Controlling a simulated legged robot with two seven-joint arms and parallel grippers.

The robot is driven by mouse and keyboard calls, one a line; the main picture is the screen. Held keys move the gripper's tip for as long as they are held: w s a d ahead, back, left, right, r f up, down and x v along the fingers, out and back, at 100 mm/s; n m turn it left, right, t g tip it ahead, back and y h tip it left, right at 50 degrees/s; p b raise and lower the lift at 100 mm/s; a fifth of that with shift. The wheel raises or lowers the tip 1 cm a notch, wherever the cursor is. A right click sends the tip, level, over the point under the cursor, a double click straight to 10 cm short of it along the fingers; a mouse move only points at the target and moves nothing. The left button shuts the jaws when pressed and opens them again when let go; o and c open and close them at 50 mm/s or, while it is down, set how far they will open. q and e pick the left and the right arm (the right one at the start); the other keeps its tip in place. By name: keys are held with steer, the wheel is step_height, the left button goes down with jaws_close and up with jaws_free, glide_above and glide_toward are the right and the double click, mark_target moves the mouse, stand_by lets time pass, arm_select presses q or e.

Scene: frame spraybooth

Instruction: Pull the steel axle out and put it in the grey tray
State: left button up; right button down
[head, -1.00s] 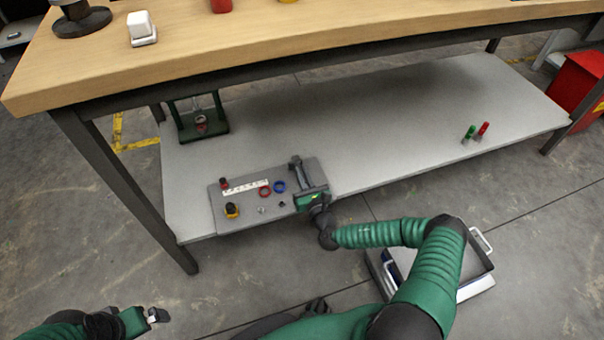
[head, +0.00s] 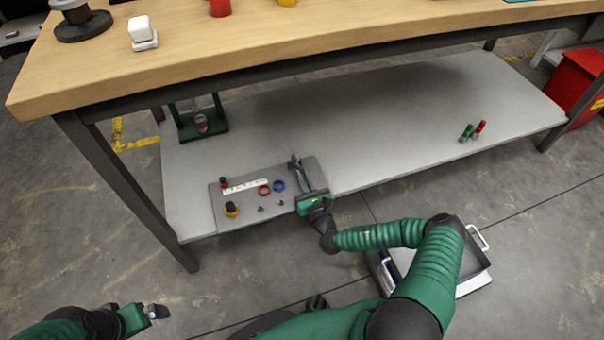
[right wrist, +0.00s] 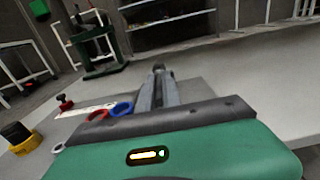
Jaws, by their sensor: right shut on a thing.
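My right gripper (head: 296,161) reaches over a flat grey board on the lower shelf. In the right wrist view its slim grey fingers (right wrist: 158,72) lie close together, pointing away to a dark piece at their tips. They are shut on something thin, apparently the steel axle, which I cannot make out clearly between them. A shallow grey tray (head: 474,276) with a pale handle is low at the right, partly hidden behind my right arm. My left gripper (head: 158,311) is at the lower left, away from the shelf; its finger gap is unclear.
The grey board (head: 222,222) also carries a white strip (head: 243,186), a red ring (head: 264,190), a blue ring (head: 279,186) and a yellow-black knob (head: 232,209). A dark green press (head: 203,122) stands behind. The wooden tabletop (head: 300,40) overhangs the shelf. The shelf's middle is clear.

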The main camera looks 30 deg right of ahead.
steer(key=shift+p+v, duration=1.6)
steer(key=shift+v, duration=0.6)
steer(key=shift+s+r, duration=0.1)
steer(key=shift+s, duration=0.15)
